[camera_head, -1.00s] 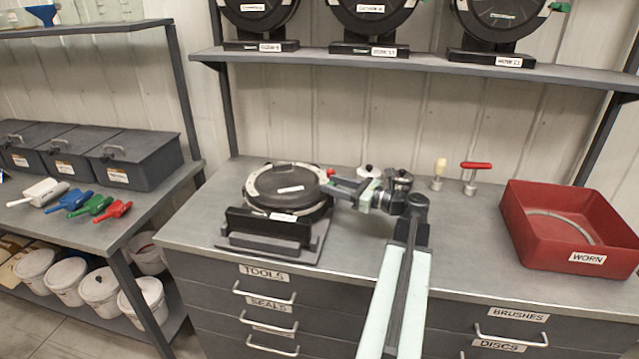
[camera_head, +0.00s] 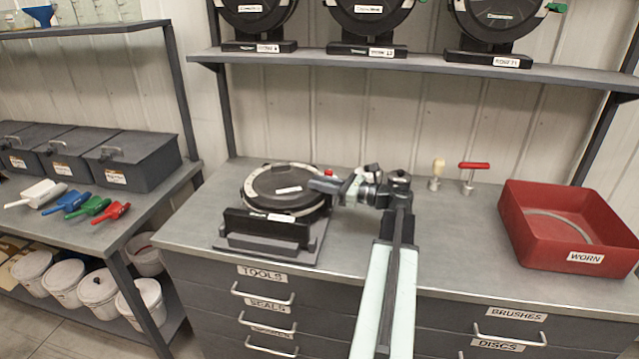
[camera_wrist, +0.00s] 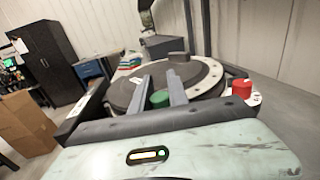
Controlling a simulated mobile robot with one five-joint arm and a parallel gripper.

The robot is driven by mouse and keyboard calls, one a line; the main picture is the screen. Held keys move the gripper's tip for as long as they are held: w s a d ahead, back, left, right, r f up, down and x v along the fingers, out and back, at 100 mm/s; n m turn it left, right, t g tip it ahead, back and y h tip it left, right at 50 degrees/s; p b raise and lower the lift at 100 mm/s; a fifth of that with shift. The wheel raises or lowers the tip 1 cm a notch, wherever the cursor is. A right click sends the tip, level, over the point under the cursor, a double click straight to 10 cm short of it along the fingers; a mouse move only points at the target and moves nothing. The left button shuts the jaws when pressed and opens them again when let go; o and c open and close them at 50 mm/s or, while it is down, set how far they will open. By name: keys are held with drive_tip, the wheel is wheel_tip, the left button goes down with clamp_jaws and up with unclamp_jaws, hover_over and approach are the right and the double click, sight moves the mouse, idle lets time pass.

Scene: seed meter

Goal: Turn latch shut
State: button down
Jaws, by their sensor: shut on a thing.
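The seed meter (camera_head: 284,187) lies on the grey bench, a round dark disc housing with a pale rim on a black stand. It also shows in the wrist view (camera_wrist: 203,82). My gripper (camera_head: 318,185) reaches in from the right at its right rim. In the wrist view my two grey fingers (camera_wrist: 157,76) extend over the housing, with a green knob (camera_wrist: 158,98), apparently the latch's end, between them. The fingers look closed on it. A red knob (camera_wrist: 241,88) stands on the rim to the right, also visible behind my gripper (camera_head: 329,173). The latch's pivot is hidden.
A red WORN bin (camera_head: 567,232) holding a pale ring stands at the bench's right. A red-handled tool (camera_head: 470,177) and a cream-handled tool (camera_head: 437,174) stand behind. A shelf (camera_head: 420,61) with several upright meters hangs above.

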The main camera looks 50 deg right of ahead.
drive_tip(key=shift+n+y, duration=0.3)
drive_tip(key=shift+y, duration=0.2)
drive_tip(key=c, duration=1.3)
unclamp_jaws()
drive_tip(key=shift+o, duration=0.2)
drive_tip(key=shift+s, duration=0.15)
drive_tip(key=v, duration=0.7)
drive_tip(key=shift+s, duration=0.3)
drive_tip(key=shift+d+r, duration=0.1)
